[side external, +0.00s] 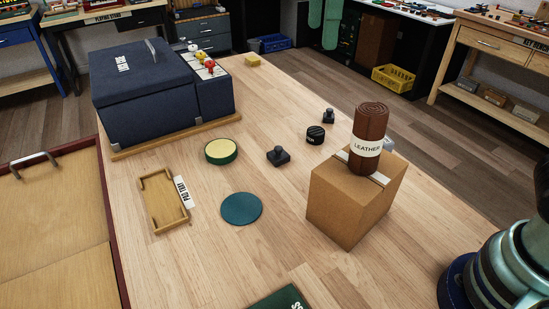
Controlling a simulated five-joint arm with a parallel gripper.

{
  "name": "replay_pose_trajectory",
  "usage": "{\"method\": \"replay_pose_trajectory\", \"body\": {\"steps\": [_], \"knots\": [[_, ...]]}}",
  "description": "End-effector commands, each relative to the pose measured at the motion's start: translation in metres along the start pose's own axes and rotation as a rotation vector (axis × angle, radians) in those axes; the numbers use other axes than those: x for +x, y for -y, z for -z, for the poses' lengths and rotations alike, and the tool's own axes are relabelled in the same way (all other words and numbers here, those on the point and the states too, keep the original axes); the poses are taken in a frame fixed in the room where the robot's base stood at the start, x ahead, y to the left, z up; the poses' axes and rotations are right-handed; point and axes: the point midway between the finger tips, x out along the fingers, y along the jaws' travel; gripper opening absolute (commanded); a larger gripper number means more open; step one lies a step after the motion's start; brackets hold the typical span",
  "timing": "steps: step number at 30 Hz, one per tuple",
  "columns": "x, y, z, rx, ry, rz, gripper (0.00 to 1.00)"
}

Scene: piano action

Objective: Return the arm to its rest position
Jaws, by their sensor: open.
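Part of my own arm (505,262), grey-green and dark, shows at the lower right edge of the side external view. It stands to the right of a cardboard box (345,210). My gripper does not show in the frame, so its fingers and anything near them cannot be seen.
A brown leather roll (369,128) stands on the box. A dark blue piano-action block (150,95) sits at the back left. A wooden tray (152,207), green tin (221,151), teal disc (241,208) and small black pieces (278,156) lie between. The front-middle wood is mostly clear.

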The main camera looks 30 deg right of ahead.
Motion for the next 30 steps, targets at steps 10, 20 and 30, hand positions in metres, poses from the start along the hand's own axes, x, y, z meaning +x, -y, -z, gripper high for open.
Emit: {"method": "replay_pose_trajectory", "body": {"steps": [10, 20, 30], "knots": [[0.023, 0.012, 0.059, -0.101, 0.001, 0.001, 0.99], [0.048, 0.031, 0.11, -0.189, 0.001, 0.001, 0.99], [0.076, 0.059, 0.156, -0.274, 0.001, 0.001, 0.99]]}}
